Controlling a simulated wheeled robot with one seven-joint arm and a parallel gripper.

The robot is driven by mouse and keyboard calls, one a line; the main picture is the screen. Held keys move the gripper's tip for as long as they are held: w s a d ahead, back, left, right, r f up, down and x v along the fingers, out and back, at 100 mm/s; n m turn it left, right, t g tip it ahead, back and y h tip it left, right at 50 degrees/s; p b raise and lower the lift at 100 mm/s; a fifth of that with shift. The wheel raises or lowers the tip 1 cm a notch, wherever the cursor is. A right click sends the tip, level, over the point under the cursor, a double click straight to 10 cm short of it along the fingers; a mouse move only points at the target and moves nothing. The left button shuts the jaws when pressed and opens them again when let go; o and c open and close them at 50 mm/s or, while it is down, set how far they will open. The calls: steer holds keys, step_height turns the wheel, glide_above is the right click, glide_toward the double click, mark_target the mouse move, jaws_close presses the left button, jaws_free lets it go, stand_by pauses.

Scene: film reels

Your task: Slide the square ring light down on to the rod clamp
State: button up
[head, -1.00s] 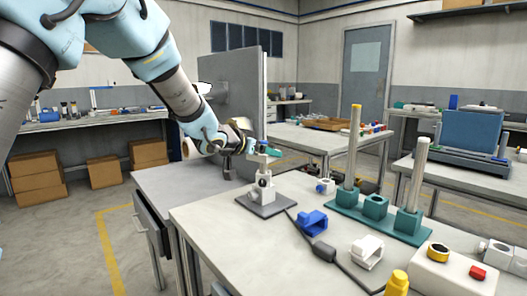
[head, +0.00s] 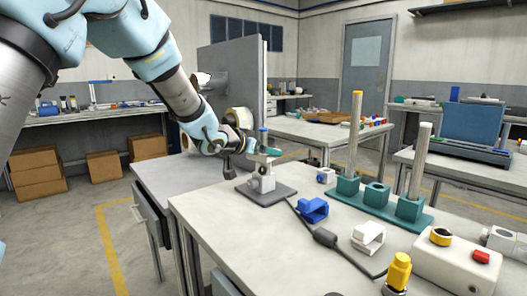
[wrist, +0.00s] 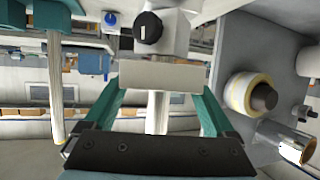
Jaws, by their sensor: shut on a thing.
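My gripper (wrist: 160,85) is shut on a pale block, the square ring light (wrist: 162,75), between its teal fingers. It sits at the rod (wrist: 158,112), which seems to run through it; the opening itself is hidden. In the head view my gripper (head: 262,153) is partway down this upright, blue-tipped rod (head: 263,134). The white rod clamp (head: 262,184) stands below on a dark grey base plate (head: 282,192). Its black knob (wrist: 148,28) shows close past the ring light in the wrist view. Whether light and clamp touch, I cannot tell.
A teal base (head: 408,209) with two tall posts stands to the right. A blue bracket (head: 313,209), a white bracket (head: 368,236) and a cable with a black box (head: 325,237) lie nearer. A grey panel (head: 226,90) stands behind my wrist.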

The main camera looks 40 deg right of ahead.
steer(key=shift+f, duration=0.55)
stand_by(0.4)
steer(key=o, duration=1.2)
steer(key=shift+o, duration=0.2)
steer(key=v, duration=1)
steer(key=shift+a+r, duration=0.2)
steer(key=shift+a, duration=0.15)
